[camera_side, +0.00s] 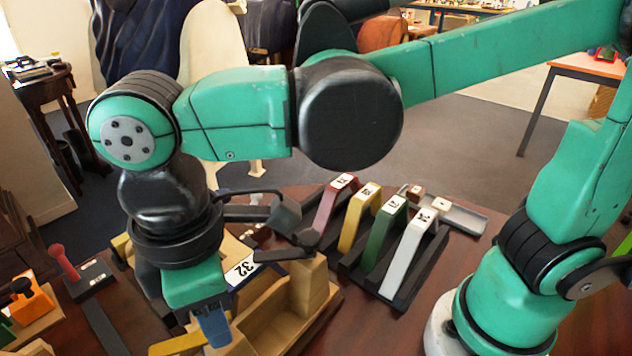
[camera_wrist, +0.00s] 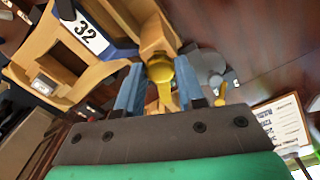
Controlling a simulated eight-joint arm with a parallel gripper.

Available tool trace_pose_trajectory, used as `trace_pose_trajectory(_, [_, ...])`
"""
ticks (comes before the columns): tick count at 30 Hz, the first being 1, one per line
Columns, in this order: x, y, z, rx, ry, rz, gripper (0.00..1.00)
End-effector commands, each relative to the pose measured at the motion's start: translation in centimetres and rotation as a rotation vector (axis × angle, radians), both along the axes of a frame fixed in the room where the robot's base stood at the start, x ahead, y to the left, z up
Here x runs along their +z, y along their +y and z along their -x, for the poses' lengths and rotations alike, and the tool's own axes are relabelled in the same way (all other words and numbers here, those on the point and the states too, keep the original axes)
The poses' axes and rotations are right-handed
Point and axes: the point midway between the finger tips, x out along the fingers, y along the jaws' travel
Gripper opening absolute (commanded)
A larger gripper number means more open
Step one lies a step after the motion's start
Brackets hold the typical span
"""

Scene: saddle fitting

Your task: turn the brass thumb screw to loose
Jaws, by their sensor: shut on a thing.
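In the wrist view the brass thumb screw (camera_wrist: 160,68) has a rounded yellow head and sits between the two blue fingers of my gripper (camera_wrist: 159,86), which is shut on it. In the side view my gripper (camera_side: 212,328) points down at the front edge of the wooden fixture (camera_side: 318,290); the screw cannot be made out there. A dark blue piece with a white label "32" (camera_side: 243,272) lies in the fixture behind my gripper, and also shows in the wrist view (camera_wrist: 85,32). How far the screw is turned cannot be told.
A dark rack (camera_side: 405,290) holds red, yellow, green and white numbered pieces right of the fixture. A grey tray (camera_side: 465,219) lies behind it. A red-knobbed lever (camera_side: 62,260) and an orange piece (camera_side: 35,292) stand at left.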

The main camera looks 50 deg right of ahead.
Motion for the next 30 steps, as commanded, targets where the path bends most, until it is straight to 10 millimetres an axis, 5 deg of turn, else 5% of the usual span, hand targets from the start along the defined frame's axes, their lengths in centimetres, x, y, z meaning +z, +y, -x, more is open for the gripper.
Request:
trace_pose_trajectory(13, [0.03,0.00,0.00,0.292,0.000,0.001,0.00])
trace_pose_trajectory(30, [0.03,0.00,0.00,0.366,0.000,0.001,0.00])
